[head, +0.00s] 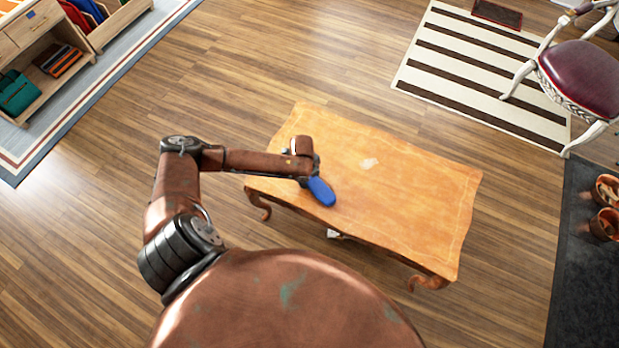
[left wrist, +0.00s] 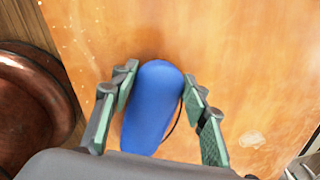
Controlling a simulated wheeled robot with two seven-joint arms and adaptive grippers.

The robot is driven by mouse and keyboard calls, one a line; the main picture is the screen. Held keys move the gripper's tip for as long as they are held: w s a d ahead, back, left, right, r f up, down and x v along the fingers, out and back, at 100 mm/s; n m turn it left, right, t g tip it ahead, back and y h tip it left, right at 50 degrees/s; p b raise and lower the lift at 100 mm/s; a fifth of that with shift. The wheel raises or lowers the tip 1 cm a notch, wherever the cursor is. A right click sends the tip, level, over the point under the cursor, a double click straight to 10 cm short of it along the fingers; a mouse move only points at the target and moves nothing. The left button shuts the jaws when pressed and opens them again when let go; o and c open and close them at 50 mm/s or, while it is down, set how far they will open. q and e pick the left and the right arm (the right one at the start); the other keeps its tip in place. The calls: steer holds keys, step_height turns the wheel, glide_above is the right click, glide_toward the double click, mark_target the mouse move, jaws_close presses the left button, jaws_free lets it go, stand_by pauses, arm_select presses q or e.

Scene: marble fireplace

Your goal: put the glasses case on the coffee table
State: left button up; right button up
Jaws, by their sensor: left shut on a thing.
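The blue glasses case (head: 321,191) shows at the near left part of the wooden coffee table (head: 400,195). In the left wrist view the case (left wrist: 152,105) lies lengthwise between the green-padded fingers of my left gripper (left wrist: 160,95), which is shut on it. The tabletop (left wrist: 240,50) is directly behind the case in that view. I cannot tell whether the case touches the tabletop or is just above it. In the head view my left gripper (head: 308,176) is mostly hidden by its own wrist. My right gripper is not in view.
A striped rug (head: 480,70) and a chair with a dark red seat (head: 585,78) are at the upper right. A wooden shelf unit (head: 45,50) stands at the upper left. Copper pots (head: 605,222) are at the right edge. Most of the tabletop is clear.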

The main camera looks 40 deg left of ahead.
arm_select(q)
steer(key=shift+f, duration=0.15)
steer(key=o, duration=1)
steer(key=shift+c, duration=0.2)
steer(key=shift+o, duration=1.1)
steer(key=r, duration=0.2)
steer(key=r+p, duration=0.1)
steer(key=r, duration=0.1)
steer(key=r+p, duration=0.1)
steer(key=shift+s+a+r, duration=0.1)
steer(key=shift+s+r, duration=0.15)
steer(key=shift+r, duration=0.15)
step_height(320, 180, up, 6)
steer(key=s+p, duration=0.1)
steer(key=p, duration=0.1)
steer(key=shift+r, duration=0.2)
